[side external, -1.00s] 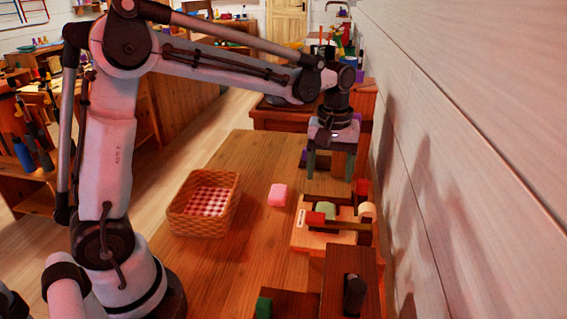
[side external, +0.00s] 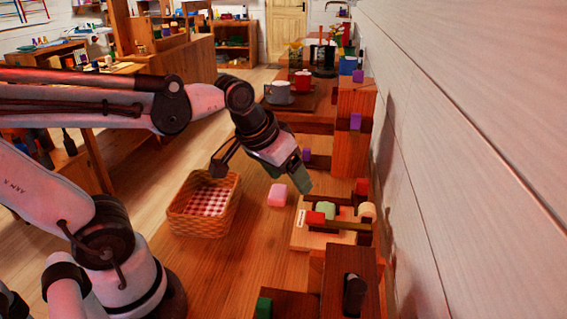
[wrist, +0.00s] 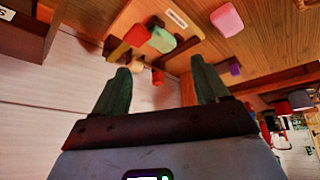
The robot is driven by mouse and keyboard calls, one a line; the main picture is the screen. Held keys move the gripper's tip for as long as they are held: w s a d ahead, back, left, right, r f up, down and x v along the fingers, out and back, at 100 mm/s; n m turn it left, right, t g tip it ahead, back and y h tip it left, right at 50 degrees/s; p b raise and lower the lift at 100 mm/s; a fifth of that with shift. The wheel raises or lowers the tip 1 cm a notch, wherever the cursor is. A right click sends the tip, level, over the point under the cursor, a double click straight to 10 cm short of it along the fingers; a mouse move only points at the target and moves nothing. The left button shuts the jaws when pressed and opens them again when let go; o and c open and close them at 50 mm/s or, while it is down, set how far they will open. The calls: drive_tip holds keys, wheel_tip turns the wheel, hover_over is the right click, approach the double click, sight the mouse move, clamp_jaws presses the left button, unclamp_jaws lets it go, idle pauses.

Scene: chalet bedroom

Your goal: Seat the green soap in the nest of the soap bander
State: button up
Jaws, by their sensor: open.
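The soap bander is a light wooden board (side external: 310,240) with a white label, near the wall on the right. The green soap also shows in the wrist view (wrist: 162,41). My gripper (side external: 304,182) is tilted, open and empty, above the table behind the bander, apart from the soap. Its two green fingers show spread in the wrist view (wrist: 162,82).
A pink soap (side external: 277,195) lies on the bare table left of the bander. A wicker basket (side external: 182,221) with checked lining stands further left. A wooden stand with a dark knob (side external: 354,294) and a dark green block (side external: 264,307) are in front. The wall closes the right side.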

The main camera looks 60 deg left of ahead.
drive_tip(key=shift+s+f+m+t, duration=0.8)
drive_tip(key=shift+s+f+m, duration=0.1)
drive_tip(key=shift+s, duration=0.3)
